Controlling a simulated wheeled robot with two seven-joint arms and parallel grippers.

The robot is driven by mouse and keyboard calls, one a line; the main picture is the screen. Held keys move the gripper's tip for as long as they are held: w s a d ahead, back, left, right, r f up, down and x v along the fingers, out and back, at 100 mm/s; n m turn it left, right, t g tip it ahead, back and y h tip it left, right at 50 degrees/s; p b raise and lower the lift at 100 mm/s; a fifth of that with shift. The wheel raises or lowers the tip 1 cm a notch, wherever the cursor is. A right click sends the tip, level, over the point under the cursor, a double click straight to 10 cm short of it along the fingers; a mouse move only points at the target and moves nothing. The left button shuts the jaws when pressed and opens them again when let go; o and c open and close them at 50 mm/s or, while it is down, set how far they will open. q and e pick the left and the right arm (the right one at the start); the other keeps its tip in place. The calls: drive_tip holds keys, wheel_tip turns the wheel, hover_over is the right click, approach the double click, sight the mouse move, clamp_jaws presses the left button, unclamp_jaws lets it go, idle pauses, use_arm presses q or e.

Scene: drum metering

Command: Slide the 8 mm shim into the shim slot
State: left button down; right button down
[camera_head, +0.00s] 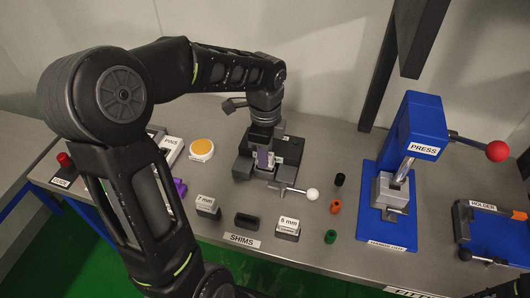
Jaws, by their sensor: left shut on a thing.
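My left gripper (264,147) points down over the dark grey fixture (243,168) in the middle of the table. It is shut on a small upright piece (263,158), seemingly the 8 mm shim, though no label on it can be read. The piece is at the fixture's block; I cannot tell whether it is inside the shim slot or just above it. The slot itself is hidden by the gripper. In the shim row, the middle dark holder (246,221) looks empty, between the 7 mm shim (207,204) and another labelled shim (288,226). My right gripper is not in view.
A lever with a white knob (312,194) sticks out of the fixture. The blue press (413,135) and the holder (490,230) are further right.

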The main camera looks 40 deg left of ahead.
use_arm(q)
drive_tip(key=shift+f+b, duration=0.65)
drive_tip(key=shift+f, duration=0.35)
drive_tip(key=c, duration=1.2)
unclamp_jaws()
drive_tip(key=shift+r, duration=0.1)
drive_tip(key=shift+o, duration=0.2)
drive_tip(key=shift+w+r, duration=0.1)
drive_tip(key=shift+r, duration=0.1)
